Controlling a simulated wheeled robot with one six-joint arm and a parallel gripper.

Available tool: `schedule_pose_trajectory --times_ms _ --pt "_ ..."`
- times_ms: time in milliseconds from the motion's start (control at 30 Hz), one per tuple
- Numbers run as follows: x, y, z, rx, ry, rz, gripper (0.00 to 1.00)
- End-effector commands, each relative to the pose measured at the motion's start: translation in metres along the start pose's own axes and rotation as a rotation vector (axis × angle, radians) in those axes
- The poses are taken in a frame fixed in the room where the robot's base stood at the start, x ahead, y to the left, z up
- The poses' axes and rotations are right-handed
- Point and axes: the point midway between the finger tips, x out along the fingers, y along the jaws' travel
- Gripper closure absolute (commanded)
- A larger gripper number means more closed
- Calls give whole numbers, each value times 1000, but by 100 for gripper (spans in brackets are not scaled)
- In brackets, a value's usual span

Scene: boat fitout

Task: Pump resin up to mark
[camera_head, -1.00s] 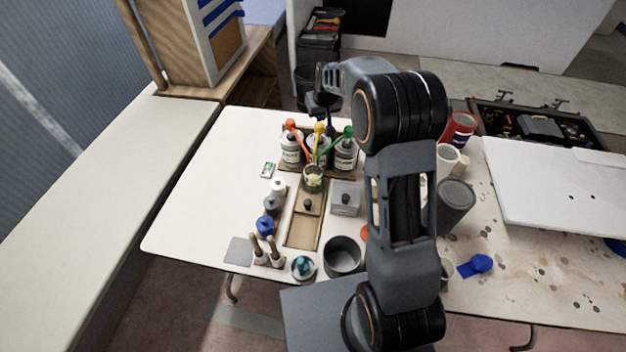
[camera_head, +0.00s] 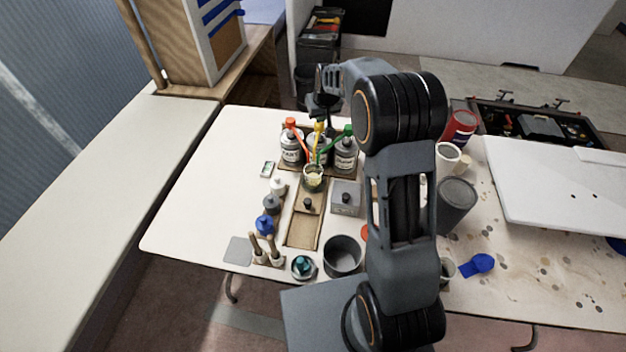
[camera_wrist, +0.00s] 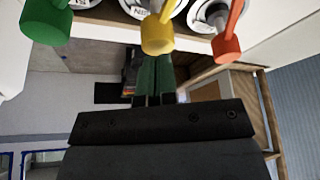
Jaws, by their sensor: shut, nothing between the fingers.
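Three bottles with coloured pumps stand in a wooden rack at the back of the table. They have an orange-red pump head (camera_head: 291,123), a yellow one (camera_head: 319,128) and a green one (camera_head: 348,131). Their spouts lean in over a small clear cup (camera_head: 313,177) with pale yellowish content; I cannot make out a mark or level. My gripper (camera_head: 319,112) is shut and empty, just above the yellow pump head. In the wrist view, the shut fingers (camera_wrist: 154,80) are close to the yellow head (camera_wrist: 157,36); contact is unclear. The green (camera_wrist: 46,22) and orange-red (camera_wrist: 226,47) heads flank it.
A wooden tray (camera_head: 301,241) lies in front of the cup, with a grey box (camera_head: 345,198) at its right. Small jars, a grey pot (camera_head: 342,255) and brushes stand nearer the front. The table's left part is clear.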

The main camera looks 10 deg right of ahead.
Motion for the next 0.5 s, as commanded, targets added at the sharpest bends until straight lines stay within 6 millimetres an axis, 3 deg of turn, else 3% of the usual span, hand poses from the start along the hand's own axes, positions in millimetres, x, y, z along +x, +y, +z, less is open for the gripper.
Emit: schedule_pose_trajectory --times_ms 500 --pt "19 0 8 0 -2 -1 100"
